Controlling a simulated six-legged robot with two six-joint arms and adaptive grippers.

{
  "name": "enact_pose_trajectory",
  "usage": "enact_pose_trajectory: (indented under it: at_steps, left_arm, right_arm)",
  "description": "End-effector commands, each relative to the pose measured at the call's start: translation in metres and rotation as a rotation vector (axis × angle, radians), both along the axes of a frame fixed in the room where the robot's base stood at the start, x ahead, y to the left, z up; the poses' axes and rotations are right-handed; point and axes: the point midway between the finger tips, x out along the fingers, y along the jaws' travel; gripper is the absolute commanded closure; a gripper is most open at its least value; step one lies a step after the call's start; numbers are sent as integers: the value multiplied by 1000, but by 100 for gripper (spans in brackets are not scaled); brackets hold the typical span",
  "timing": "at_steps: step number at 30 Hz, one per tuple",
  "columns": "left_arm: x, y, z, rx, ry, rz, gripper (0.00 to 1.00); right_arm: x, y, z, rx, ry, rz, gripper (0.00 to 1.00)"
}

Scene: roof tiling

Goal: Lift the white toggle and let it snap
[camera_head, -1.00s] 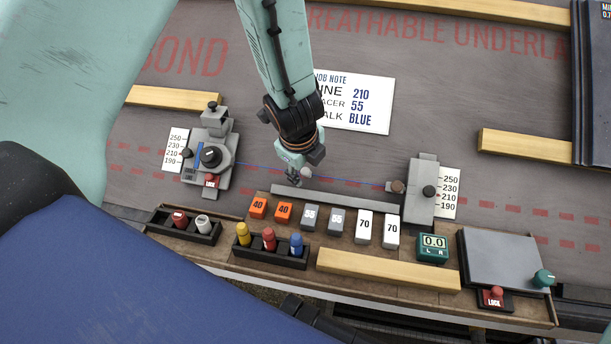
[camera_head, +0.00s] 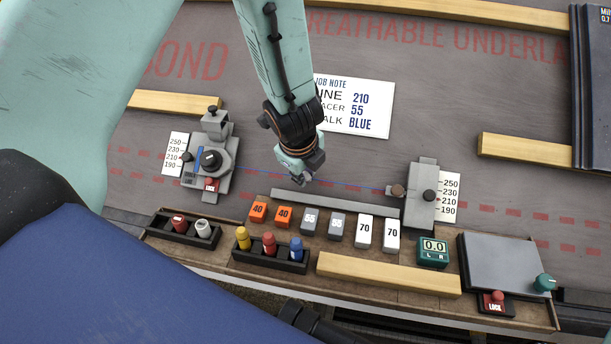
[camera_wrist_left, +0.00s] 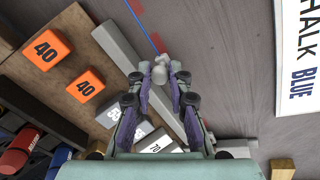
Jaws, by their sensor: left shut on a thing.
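My left gripper (camera_head: 301,181) is low over the grey bar at the back of the bench. In the left wrist view its fingers (camera_wrist_left: 160,78) are closed around the small white toggle (camera_wrist_left: 160,70). The toggle sits at the fingertips, on the blue line (camera_wrist_left: 143,24). In the head view the gripper hides the toggle. The blue line (camera_head: 350,184) runs from the left grey line holder (camera_head: 217,150) to the right grey holder (camera_head: 420,192). My right gripper is not in view.
The grey bar (camera_head: 335,201) lies just below the gripper. Orange, grey and white numbered blocks (camera_head: 310,221) stand in front of it. A black tray (camera_head: 270,258) holds yellow, red and blue chalks. A job note (camera_head: 360,105) lies behind. Open roof surface lies left of the gripper.

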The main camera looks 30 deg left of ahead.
Motion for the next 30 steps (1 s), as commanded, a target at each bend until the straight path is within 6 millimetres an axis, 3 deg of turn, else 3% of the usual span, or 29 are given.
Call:
enact_pose_trajectory:
  at_steps: [29, 30]
  left_arm:
    - [-17, -6, 39, 2, -16, -2, 100]
    - [-17, -6, 39, 2, -16, -2, 80]
  right_arm:
    - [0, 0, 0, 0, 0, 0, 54]
    - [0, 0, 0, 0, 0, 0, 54]
